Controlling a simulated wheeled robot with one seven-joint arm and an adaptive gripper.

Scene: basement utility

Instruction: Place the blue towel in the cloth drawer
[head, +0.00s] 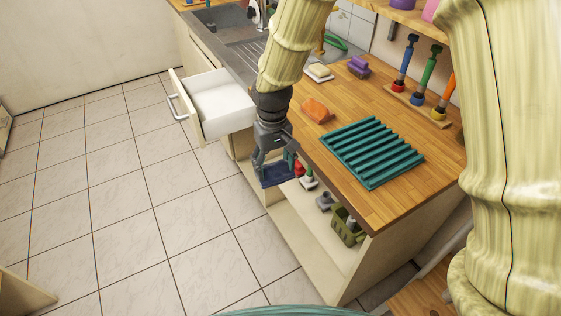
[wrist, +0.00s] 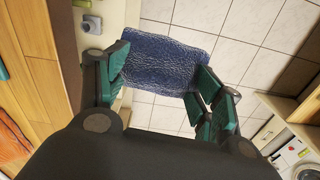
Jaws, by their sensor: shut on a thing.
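The blue towel (head: 277,177) is held in my gripper (head: 272,158), off the front edge of the wooden counter and above the tiled floor. In the wrist view the towel (wrist: 165,52) is a flat, crinkled dark blue piece between the green-padded fingers of my gripper (wrist: 162,70). My gripper is shut on it; the exact contact is partly hidden. An open drawer (head: 223,102) with a white inside and a metal handle sticks out left of my gripper, under the counter near the sink. It looks empty. No label shows to tell whether it is the cloth drawer.
The counter (head: 392,208) bears a teal ribbed rack (head: 372,152), an orange item (head: 317,110), a purple item (head: 358,67) and upright brushes (head: 428,75). An open shelf (head: 300,215) below holds small items, including a green caddy (head: 346,226). The floor (head: 130,190) at left is clear.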

